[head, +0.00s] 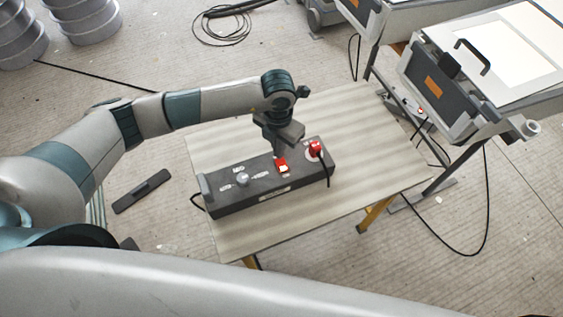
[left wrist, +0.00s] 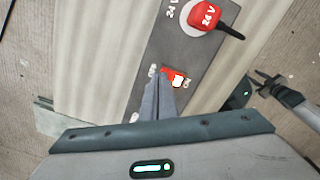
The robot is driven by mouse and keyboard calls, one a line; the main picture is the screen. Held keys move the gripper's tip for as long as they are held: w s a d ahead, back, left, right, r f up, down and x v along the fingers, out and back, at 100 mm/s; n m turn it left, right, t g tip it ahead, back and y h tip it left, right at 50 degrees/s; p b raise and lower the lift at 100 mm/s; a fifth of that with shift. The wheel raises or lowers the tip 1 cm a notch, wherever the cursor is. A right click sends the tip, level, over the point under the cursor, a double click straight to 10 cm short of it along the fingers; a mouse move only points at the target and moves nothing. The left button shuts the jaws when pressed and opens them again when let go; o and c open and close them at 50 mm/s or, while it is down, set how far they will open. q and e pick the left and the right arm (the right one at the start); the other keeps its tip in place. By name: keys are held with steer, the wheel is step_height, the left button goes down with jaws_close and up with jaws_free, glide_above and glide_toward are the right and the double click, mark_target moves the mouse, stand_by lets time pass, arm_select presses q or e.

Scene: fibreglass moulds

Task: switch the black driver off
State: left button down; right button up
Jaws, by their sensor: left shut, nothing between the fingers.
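The black driver (head: 228,199) is a long dark box lying on a pale board table. It also shows in the left wrist view (left wrist: 188,55). On its top are a red rocker switch (head: 282,167), a silver knob (head: 242,179) and a red plug (head: 316,148) marked 24 V with a black cable. My left gripper (head: 278,153) is shut and empty, pointing down just beside the red switch. In the left wrist view its fingertips (left wrist: 160,84) are close to the switch (left wrist: 176,78) and partly overlap its edge; I cannot tell whether they touch.
The table board (head: 370,130) is bare around the driver. A grey machine (head: 450,85) with a black handle stands at the right. Metal drums (head: 85,18) stand at the upper left. A dark flat bar (head: 141,191) and cables lie on the floor.

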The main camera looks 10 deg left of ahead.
arm_select(q)
steer(key=shift+f+b, duration=0.7)
steer(key=shift+f, duration=0.05)
stand_by(0.7)
steer(key=shift+r, duration=0.1)
step_height(320, 180, up, 7)
steer(key=p, duration=0.3)
steer(key=shift+p, duration=0.4)
stand_by(0.8)
